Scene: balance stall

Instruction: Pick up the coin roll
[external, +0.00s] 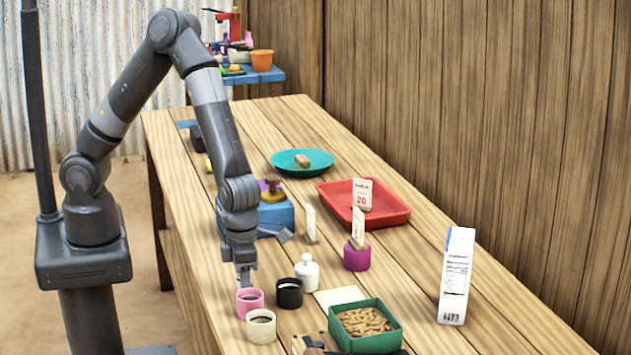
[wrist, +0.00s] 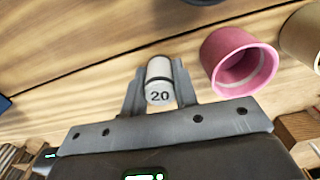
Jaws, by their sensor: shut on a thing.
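The coin roll (wrist: 159,85) is a small pale cylinder with a dark band and "20" on its end, in the wrist view. My gripper (wrist: 158,70) is shut on it, with one finger on each side. In the external view my gripper (external: 245,279) points down close to the tabletop, just behind the pink cup (external: 250,301). I cannot make out the coin roll there. Whether it still touches the table is not clear. The pink cup also shows in the wrist view (wrist: 222,50), right of the roll and apart from it.
A black cup (external: 289,294), a cream cup (external: 261,328) and a white bottle (external: 307,271) stand near my gripper. A green box (external: 400,335) of brown pieces and a carton (external: 456,275) are to the right. A red tray (external: 398,208) and teal plate (external: 283,158) lie farther back.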

